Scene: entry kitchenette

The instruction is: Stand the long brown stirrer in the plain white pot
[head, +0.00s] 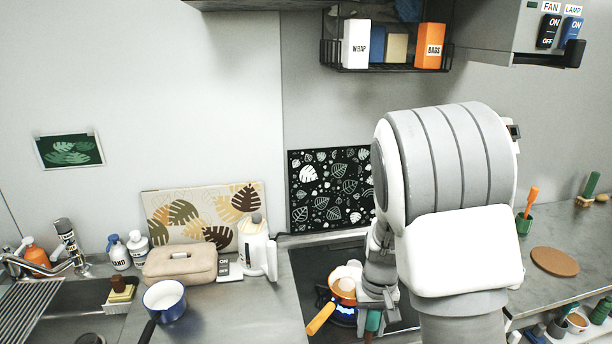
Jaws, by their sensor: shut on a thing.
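My gripper (368,303) is low over the dark hob, beside the orange pan (345,284), and is shut. A green piece (373,321) shows just below the jaws. The rest of what they hold is hidden, so I cannot tell what it is. I cannot make out a long brown stirrer anywhere in the head view. I cannot pick out a plain white pot for certain.
A blue flame (343,313) burns under the orange pan, whose handle points front left. A green cup (524,223) and cork mat (554,262) are right.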

